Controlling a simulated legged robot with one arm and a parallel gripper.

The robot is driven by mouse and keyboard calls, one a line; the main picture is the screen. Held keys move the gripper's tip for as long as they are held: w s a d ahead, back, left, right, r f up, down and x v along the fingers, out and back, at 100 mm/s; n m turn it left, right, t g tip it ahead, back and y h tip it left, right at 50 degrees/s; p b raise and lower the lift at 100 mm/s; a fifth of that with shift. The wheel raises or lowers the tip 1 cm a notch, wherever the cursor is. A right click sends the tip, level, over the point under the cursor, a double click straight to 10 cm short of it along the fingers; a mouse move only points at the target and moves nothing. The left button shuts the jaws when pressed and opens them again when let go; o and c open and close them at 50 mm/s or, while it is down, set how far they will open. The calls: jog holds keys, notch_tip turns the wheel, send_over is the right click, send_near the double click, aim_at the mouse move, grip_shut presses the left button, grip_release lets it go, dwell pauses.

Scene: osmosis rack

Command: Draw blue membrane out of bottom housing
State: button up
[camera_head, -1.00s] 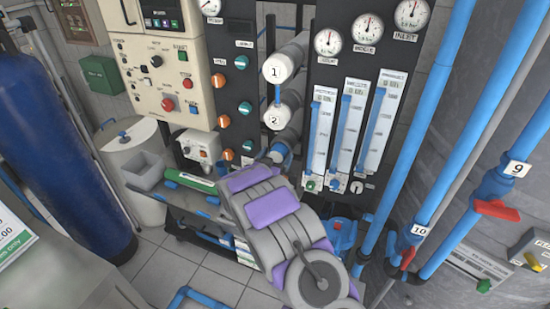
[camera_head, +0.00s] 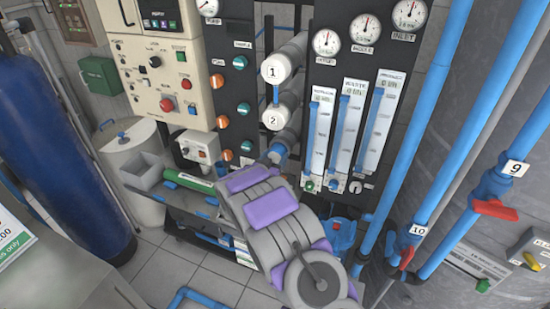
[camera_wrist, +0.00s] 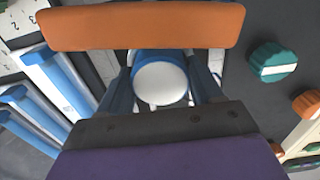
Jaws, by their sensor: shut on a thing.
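The blue membrane (camera_head: 279,151) shows as a short blue piece at the near end of the bottom housing (camera_head: 289,136), the grey tube below the white caps. In the wrist view the membrane (camera_wrist: 160,62) has a blue body and a round white end face. My gripper (camera_wrist: 162,80) has one dark finger on each side of it and is shut on it. In the head view my gripper (camera_head: 268,160) is at the membrane's near end, mostly hidden behind my arm. How much of the membrane is still inside the housing cannot be seen.
White-capped housings 1 (camera_head: 276,69) and 2 (camera_head: 276,117) stand above. Flow meters (camera_head: 350,125) are close on the right. Valve knobs (camera_head: 222,122) and a green cylinder (camera_head: 189,183) are on the left. Blue pipes (camera_head: 425,130) run down the right side.

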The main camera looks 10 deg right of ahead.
jog(key=v, duration=1)
dwell(2.2)
jog(key=shift+s+a+f, duration=0.1)
jog(key=shift+s+a, duration=0.05)
jog(key=shift+a, duration=0.05)
jog(key=o, duration=1.3)
jog(key=p+v, duration=0.2)
jog(key=v, duration=1.5)
jog(key=shift+a, duration=0.15)
